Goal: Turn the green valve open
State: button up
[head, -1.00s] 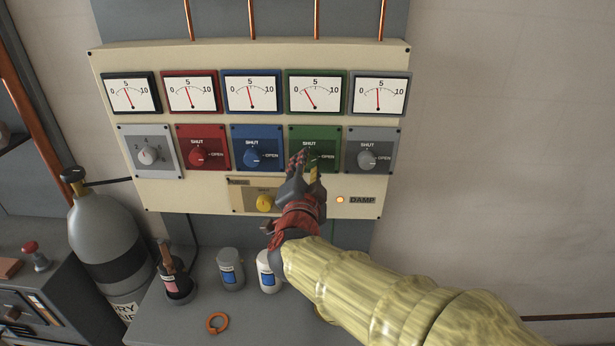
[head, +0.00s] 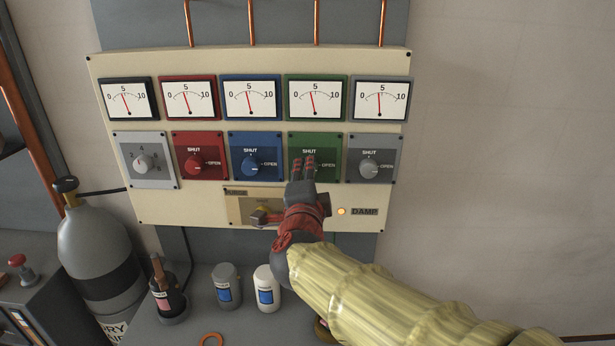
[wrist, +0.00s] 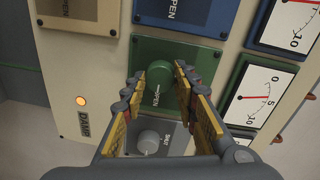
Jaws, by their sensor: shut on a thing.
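The green valve is a round green knob (wrist: 160,78) on a green plate (head: 331,173) marked SHUT and OPEN. My gripper (head: 303,165) is at this plate and hides the knob in the head view. In the wrist view my gripper (wrist: 161,72) has its yellow-padded fingers on both sides of the knob, shut on it.
Blue (head: 252,158), red (head: 195,157) and grey (head: 369,159) valves sit on the same cream panel. A purge handle (head: 262,215) lies just below left of my gripper. The DAMP lamp (head: 342,211) glows orange. Bottles and jars (head: 265,289) stand on the shelf below.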

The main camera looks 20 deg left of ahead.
jog(key=o, duration=1.2)
jog(key=shift+c, duration=0.2)
jog(key=v, duration=1.2)
